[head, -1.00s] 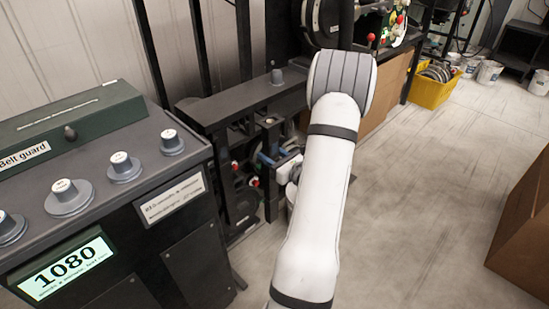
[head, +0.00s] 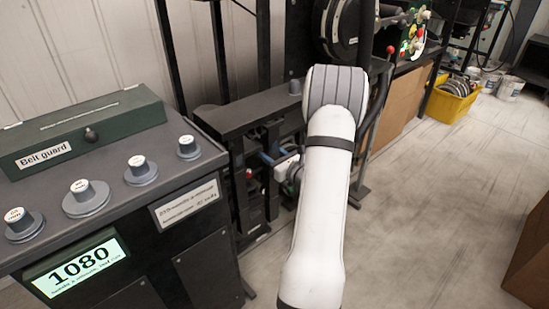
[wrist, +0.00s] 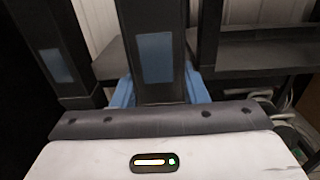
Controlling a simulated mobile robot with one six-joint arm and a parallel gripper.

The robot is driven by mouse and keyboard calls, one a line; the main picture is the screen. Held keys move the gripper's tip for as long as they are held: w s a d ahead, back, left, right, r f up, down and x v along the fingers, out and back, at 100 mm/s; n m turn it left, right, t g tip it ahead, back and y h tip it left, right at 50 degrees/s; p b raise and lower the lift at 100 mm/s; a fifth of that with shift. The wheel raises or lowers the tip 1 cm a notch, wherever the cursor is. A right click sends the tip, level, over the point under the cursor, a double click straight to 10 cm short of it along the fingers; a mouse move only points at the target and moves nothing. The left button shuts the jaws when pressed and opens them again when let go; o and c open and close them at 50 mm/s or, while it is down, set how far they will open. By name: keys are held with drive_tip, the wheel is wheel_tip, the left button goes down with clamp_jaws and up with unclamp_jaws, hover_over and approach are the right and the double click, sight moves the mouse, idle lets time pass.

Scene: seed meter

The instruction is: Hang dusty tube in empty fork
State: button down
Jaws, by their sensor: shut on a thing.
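In the wrist view a dark upright tube (wrist: 160,85) with a dull grey-blue window stands between the blue fingers of my gripper (wrist: 158,92), which is shut on it. I take it for the dusty tube. A similar dark upright tube (wrist: 35,25) with a bluish window stands to its left, apart from it. In the head view my gripper (head: 272,157) is low in front of the black rack (head: 240,112), mostly hidden by my white arm. I cannot make out which fork is empty.
A console (head: 110,185) with several knobs, a display reading 1080 and a green belt guard box (head: 85,128) stands at the left. A yellow crate (head: 452,100) sits at the back right. A brown box (head: 530,255) is at the right edge. The floor between is clear.

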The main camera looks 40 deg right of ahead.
drive_tip(key=shift+w+a, duration=0.1)
drive_tip(key=shift+w, duration=1.6)
drive_tip(key=shift+f+b, duration=0.5)
drive_tip(key=shift+b, duration=0.25)
drive_tip(key=c, duration=0.8)
unclamp_jaws()
drive_tip(key=shift+o, duration=0.2)
drive_tip(key=s, duration=0.5)
drive_tip(key=s+p, duration=0.1)
drive_tip(key=s, duration=0.1)
drive_tip(key=shift+s+d, duration=0.25)
drive_tip(key=shift+s, duration=0.15)
drive_tip(key=shift+s, duration=0.1)
